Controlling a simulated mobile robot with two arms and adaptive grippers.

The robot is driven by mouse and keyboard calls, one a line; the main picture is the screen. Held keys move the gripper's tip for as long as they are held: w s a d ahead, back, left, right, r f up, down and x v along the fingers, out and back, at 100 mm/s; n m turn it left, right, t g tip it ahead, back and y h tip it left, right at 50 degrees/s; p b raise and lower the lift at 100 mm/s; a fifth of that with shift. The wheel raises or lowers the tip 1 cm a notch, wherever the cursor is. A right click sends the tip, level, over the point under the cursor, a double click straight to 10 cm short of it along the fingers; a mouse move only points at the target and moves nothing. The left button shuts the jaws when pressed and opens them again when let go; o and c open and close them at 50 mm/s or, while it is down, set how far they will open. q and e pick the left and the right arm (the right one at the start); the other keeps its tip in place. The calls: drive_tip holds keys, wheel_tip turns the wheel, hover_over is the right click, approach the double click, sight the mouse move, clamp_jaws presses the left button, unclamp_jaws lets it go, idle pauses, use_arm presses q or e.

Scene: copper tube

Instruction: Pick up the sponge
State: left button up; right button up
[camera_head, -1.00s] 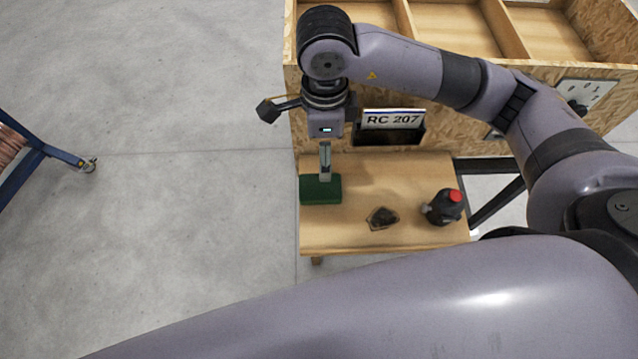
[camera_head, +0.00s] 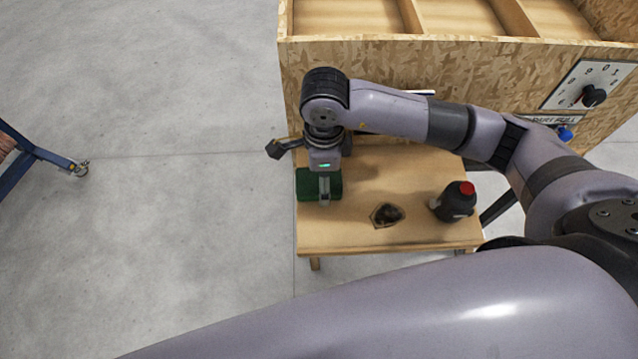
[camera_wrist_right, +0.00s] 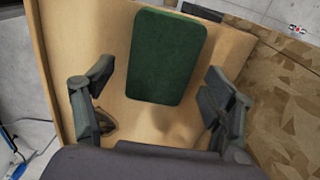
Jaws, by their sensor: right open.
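The green sponge (camera_head: 308,186) lies near the left edge of the wooden table (camera_head: 350,237). My right gripper (camera_head: 325,192) is over the sponge, pointing down. In the right wrist view the sponge (camera_wrist_right: 167,57) lies beyond the fingertips, between their lines, and the right gripper (camera_wrist_right: 163,85) is open with nothing between its fingers. I cannot tell how high above the sponge the fingertips are. My left gripper is not in view; a large arm link of mine covers the bottom of the head view.
A dark bottle with a red cap (camera_head: 454,202) and a small brown object in a frame (camera_head: 387,215) are on the table to the right. A tall chipboard box (camera_head: 430,60) stands behind. A blue cart (camera_head: 35,160) is at the far left.

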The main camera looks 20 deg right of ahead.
drive_tip(key=shift+f, duration=0.9)
drive_tip(key=c, duration=0.9)
drive_tip(key=shift+r, duration=0.2)
